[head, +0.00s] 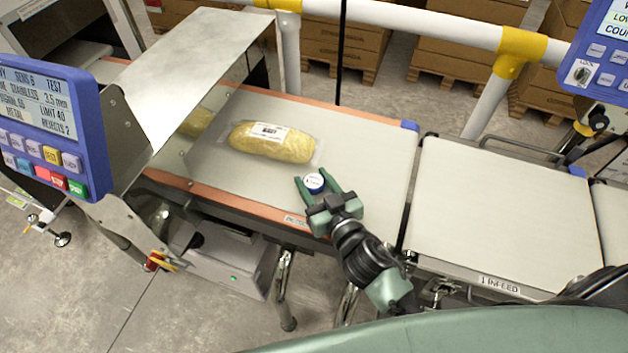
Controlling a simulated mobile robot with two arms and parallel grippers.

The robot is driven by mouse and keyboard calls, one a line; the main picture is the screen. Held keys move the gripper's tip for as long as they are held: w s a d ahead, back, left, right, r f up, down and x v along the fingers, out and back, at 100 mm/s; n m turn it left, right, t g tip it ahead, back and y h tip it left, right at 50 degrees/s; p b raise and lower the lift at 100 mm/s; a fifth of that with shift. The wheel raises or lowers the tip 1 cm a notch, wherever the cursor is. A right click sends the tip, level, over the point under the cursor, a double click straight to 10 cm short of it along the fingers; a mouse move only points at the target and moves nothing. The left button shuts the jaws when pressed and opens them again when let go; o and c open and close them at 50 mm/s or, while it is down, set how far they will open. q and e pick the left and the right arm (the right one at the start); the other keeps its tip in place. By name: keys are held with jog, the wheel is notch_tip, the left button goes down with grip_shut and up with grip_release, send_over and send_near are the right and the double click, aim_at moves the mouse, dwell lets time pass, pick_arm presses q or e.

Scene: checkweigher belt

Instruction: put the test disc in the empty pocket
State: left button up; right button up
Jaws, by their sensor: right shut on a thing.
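The test disc (314,184) is small and round, with a blue rim and a white printed top. In the head view it is over the grey belt, in front of a bagged yellow loaf-like pack (272,142). My right gripper (312,177) reaches in from the lower right, with its green fingers shut on either side of the disc. I cannot tell whether the disc touches the belt. My left gripper is not in view. I can make out no empty pocket.
The belt (375,150) is clear right of the pack; another belt (500,215) beyond a gap is bare. A metal hood (195,75) covers the left part. A blue control panel (45,130) stands at left, another (603,50) at upper right. A white-and-yellow rail (430,22) runs behind.

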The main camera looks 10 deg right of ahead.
jog(key=shift+f, duration=0.2)
jog(key=o, duration=1.3)
jog(key=shift+o, duration=0.2)
jog(key=shift+r, duration=0.15)
